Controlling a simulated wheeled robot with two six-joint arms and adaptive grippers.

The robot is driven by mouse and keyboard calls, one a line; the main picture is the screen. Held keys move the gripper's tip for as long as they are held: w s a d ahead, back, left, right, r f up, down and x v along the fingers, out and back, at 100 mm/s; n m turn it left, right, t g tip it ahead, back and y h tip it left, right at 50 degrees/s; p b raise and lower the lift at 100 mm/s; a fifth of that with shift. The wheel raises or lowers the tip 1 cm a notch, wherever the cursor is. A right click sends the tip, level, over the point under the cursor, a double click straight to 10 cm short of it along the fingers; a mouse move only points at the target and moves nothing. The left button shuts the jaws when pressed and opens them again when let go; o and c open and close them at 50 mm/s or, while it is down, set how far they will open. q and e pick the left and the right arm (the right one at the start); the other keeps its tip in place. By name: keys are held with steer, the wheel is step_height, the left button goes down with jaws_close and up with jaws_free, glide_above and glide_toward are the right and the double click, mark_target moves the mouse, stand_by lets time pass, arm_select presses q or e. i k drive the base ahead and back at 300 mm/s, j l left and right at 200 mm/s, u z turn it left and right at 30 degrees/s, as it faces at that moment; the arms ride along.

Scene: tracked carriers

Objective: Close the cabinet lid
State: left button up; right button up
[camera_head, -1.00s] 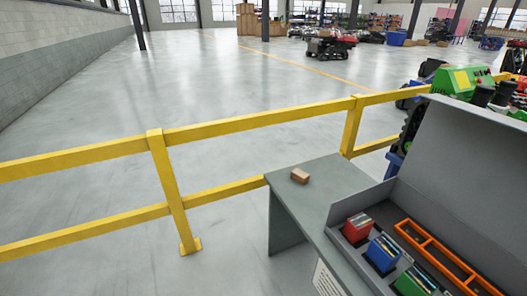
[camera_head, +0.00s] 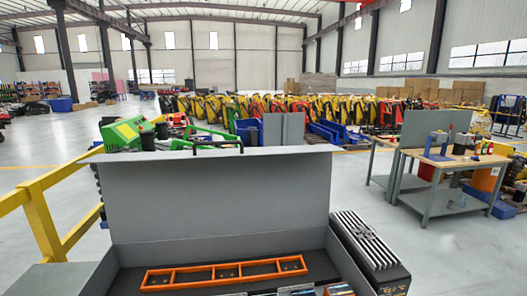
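The grey cabinet lid (camera_head: 215,200) stands raised, hinged at the back of the open cabinet (camera_head: 95,280) in front of me. A dark handle (camera_head: 218,146) shows at the lid's top edge. An orange divided rack (camera_head: 225,275) lies inside the cabinet. Tops of small boxes (camera_head: 298,290) show at the bottom edge, mostly cut off. Neither of my grippers is in view.
A dark ribbed box (camera_head: 368,245) is at the cabinet's right. A yellow railing (camera_head: 42,222) runs along the left. A workbench with tools (camera_head: 452,165) stands to the right, with open floor in front of it. Rows of machines fill the background.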

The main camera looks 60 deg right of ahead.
mark_target(172, 195)
steer(key=z, duration=1.65)
